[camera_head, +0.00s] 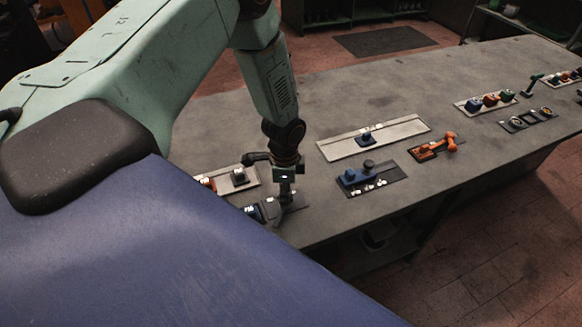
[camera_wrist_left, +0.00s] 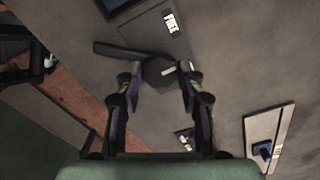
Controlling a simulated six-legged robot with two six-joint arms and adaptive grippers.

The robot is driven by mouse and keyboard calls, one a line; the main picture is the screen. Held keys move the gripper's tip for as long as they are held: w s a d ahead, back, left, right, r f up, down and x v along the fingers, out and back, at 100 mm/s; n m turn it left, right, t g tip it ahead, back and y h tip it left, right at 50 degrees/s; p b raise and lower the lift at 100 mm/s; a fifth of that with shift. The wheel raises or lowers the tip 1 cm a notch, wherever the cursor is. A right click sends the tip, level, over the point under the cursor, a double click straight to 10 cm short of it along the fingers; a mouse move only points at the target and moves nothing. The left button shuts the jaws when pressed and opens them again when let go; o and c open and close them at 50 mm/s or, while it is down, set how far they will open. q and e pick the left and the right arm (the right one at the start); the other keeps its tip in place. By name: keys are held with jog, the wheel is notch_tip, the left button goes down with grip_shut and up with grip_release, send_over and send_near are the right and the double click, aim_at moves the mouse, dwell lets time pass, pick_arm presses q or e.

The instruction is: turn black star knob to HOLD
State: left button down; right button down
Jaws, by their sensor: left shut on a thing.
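The black star knob (camera_wrist_left: 158,71) is between the two fingers of my left gripper (camera_wrist_left: 156,78) in the left wrist view. A dark bar reaches from it to the left, and a small pale mark shows at its right. The gripper is shut on the knob. A white label reading FREE (camera_wrist_left: 170,23) lies on the dark plate just above the knob in that view. No HOLD label can be read. In the head view my left gripper (camera_head: 284,192) points down at the dark plate (camera_head: 296,203) near the bench's front edge, and it mostly hides the knob.
The grey bench (camera_head: 260,120) carries several fixture plates. A pale plate with a blue block (camera_head: 365,137), a dark plate with a blue part (camera_head: 352,176) and an orange lever (camera_head: 447,143) stand to the right. Another pale plate (camera_head: 240,178) is close on the left.

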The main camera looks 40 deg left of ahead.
pick_arm(q)
jog(key=m+b, duration=0.1)
jog(key=m, duration=0.1)
jog(key=shift+f+m, duration=0.15)
jog(key=shift+m, duration=0.25)
jog(key=m+b, duration=0.2)
jog(key=m, duration=0.1)
jog(key=shift+m, duration=0.3)
jog(key=shift+m+b, duration=0.5)
jog(key=shift+m, duration=0.7)
jog(key=shift+m+b, duration=0.35)
jog(key=shift+m, duration=1.15)
jog(key=c, duration=0.8)
grip_release()
jog(key=shift+r, duration=0.2)
